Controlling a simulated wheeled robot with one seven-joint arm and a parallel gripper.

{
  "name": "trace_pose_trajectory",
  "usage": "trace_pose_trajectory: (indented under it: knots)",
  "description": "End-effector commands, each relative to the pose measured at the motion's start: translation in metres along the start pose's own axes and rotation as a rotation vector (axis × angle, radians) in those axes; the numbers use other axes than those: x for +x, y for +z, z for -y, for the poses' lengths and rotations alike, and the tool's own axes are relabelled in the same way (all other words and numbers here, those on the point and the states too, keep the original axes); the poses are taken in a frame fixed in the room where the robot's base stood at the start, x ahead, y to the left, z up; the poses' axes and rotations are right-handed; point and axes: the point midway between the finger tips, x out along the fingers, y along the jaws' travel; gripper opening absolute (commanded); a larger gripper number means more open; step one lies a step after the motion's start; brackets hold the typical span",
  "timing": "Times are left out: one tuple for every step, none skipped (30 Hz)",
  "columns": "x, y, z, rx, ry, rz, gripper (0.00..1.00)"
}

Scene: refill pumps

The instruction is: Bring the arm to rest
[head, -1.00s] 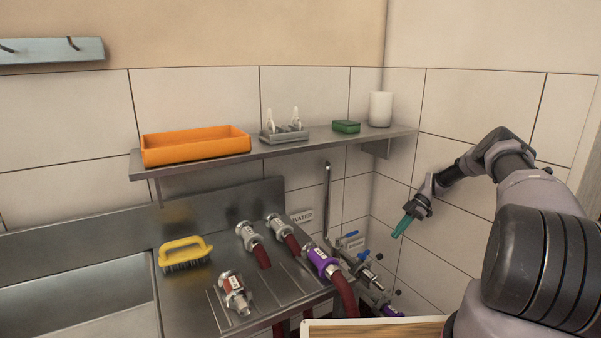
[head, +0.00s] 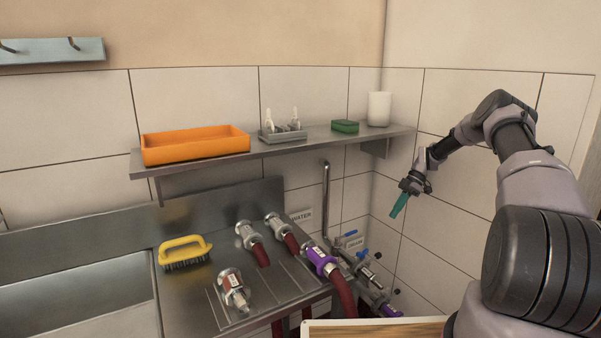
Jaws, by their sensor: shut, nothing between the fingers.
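My gripper (head: 399,207) is at the right of the head view, at the end of my raised, bent arm. Its teal-green fingers point down and to the left. They are shut with nothing between them. The gripper hangs in the air in front of the tiled wall, above and to the right of the pipe valves (head: 361,253). It appears apart from everything around it.
A steel shelf (head: 330,136) carries an orange tray (head: 195,147), a green sponge (head: 345,126) and a white cup (head: 379,108). Several hose couplings, one with a purple collar (head: 319,259), and a yellow brush (head: 184,251) are on the steel counter (head: 190,300). A wood-topped board (head: 375,330) is at the bottom.

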Motion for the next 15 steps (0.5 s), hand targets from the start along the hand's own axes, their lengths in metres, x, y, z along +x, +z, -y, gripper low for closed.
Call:
trace_pose_trajectory:
  knots:
    - [-0.013, -0.014, 0.002, 0.021, 0.004, 0.028, 0.0]
    - [-0.02, -0.022, 0.003, 0.039, 0.008, 0.043, 0.0]
    - [-0.03, -0.034, 0.005, 0.068, 0.014, 0.065, 0.0]
    - [-0.038, -0.043, 0.008, 0.093, 0.019, 0.083, 0.0]
    - [-0.046, -0.054, 0.011, 0.12, 0.026, 0.104, 0.0]
    - [-0.058, -0.069, 0.015, 0.159, 0.039, 0.131, 0.0]
    - [-0.067, -0.08, 0.019, 0.191, 0.05, 0.151, 0.0]
    - [-0.075, -0.091, 0.024, 0.222, 0.063, 0.171, 0.0]
    - [-0.086, -0.106, 0.031, 0.265, 0.08, 0.195, 0.0]
    - [-0.093, -0.116, 0.036, 0.299, 0.096, 0.212, 0.0]
    - [-0.101, -0.127, 0.042, 0.331, 0.112, 0.228, 0.0]
    - [-0.11, -0.141, 0.05, 0.375, 0.135, 0.248, 0.0]
    - [-0.117, -0.151, 0.056, 0.409, 0.154, 0.262, 0.0]
    - [-0.123, -0.162, 0.063, 0.444, 0.173, 0.274, 0.0]
    - [-0.132, -0.175, 0.072, 0.488, 0.202, 0.289, 0.0]
